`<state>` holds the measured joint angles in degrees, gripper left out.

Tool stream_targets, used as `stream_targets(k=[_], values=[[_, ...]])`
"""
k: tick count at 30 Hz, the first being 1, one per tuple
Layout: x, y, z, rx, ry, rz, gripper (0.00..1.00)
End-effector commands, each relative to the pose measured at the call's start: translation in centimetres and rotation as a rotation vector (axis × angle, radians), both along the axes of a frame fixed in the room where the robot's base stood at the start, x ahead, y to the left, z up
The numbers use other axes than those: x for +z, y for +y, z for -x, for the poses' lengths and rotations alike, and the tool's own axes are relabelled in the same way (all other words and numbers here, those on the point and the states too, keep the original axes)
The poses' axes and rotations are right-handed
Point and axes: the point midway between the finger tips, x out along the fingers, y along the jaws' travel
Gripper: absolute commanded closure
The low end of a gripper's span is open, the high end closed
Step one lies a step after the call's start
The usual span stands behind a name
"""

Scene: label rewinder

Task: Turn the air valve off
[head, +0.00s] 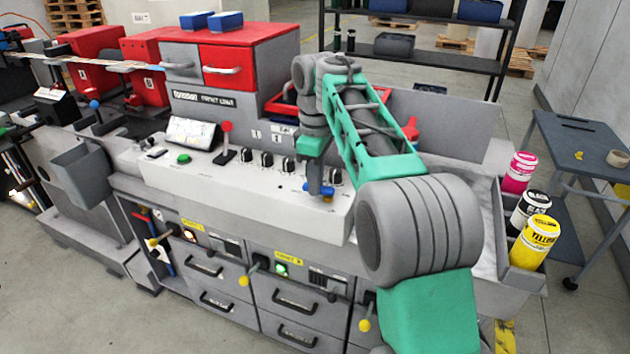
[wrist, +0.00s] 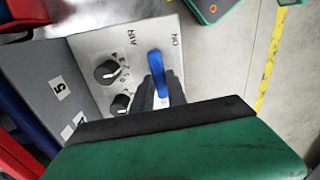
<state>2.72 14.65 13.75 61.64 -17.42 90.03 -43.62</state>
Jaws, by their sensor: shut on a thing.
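The air valve's blue lever (wrist: 158,68) stands on the pale console panel in the wrist view, beside the printed words "AIR" and "ON". Its far end reaches up near "ON"; its near part is hidden between my fingers. My gripper (wrist: 157,95) is shut on the lever, its dark fingers on either side of it. In the head view my gripper (head: 319,184) is low over the right part of the console front, with a bit of the blue lever (head: 308,187) showing beside the fingers.
Black knobs (wrist: 107,71) sit close to the lever. A red-topped stick (head: 226,140) and a green button (head: 183,158) are further left on the console (head: 235,183). Ink cans (head: 533,241) stand at the right end. The floor in front is clear.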

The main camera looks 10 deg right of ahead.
Motion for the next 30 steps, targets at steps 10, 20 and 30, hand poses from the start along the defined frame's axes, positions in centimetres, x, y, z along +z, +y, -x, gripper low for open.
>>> stream_targets(k=[10, 20, 30], values=[[0.19, -0.11, -0.35, -0.086, -0.008, -0.001, 1.0], [0.22, -0.15, -0.38, -0.093, -0.009, -0.001, 1.0], [0.12, -0.19, -0.31, -0.092, -0.005, 0.0, 0.6]])
